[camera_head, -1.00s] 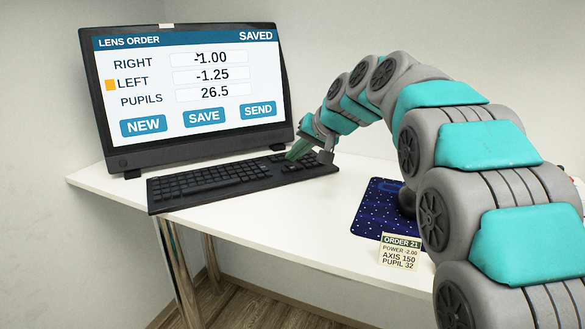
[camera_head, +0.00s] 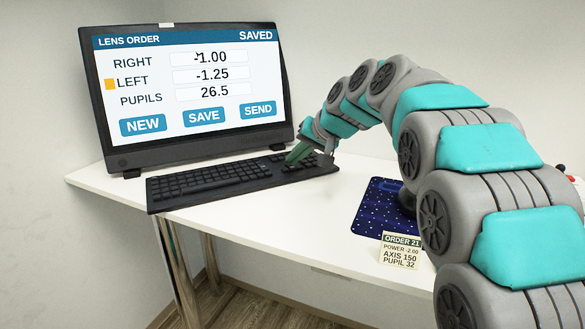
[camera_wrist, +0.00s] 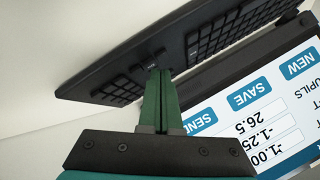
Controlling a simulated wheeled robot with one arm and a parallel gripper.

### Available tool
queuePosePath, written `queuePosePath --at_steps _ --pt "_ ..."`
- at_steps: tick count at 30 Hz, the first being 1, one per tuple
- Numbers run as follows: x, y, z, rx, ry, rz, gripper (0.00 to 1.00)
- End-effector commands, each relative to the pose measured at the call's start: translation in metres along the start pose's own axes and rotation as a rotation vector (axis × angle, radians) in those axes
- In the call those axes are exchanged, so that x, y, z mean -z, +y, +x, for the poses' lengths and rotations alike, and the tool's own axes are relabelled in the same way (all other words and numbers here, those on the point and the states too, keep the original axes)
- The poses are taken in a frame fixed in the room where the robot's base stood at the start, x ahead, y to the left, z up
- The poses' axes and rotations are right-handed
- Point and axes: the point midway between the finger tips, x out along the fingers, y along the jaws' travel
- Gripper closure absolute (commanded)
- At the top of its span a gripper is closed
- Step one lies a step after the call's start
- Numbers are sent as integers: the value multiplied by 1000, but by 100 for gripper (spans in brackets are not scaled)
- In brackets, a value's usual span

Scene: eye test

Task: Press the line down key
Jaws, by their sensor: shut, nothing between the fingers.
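The black keyboard (camera_head: 212,184) lies on the white desk in front of the monitor (camera_head: 190,85). My gripper (camera_head: 291,160) is over the keyboard's right part, its green fingers pointing down. In the wrist view the fingers (camera_wrist: 154,74) are shut together, empty, with their tips at a small group of keys (camera_wrist: 152,55) between two larger key blocks. The tiny key labels are unreadable, so I cannot tell which is line down, nor whether the tips touch a key. The screen shows LENS ORDER, SAVED, RIGHT -1.00, LEFT -1.25 and PUPILS 26.5.
A card (camera_head: 401,252) at the desk's front edge reads ORDER 21, POWER -2.00, AXIS 150, PUPIL 32. A dark blue dotted mat (camera_head: 370,215) lies behind it, partly hidden by my arm. The white desk (camera_head: 270,225) is clear in front of the keyboard.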

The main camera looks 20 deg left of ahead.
Motion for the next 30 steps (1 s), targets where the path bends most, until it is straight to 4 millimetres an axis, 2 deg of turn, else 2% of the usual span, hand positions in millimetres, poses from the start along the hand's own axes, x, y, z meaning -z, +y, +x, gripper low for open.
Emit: queuePosePath --at_steps 30 --pt "-4 4 6 0 -1 0 100"
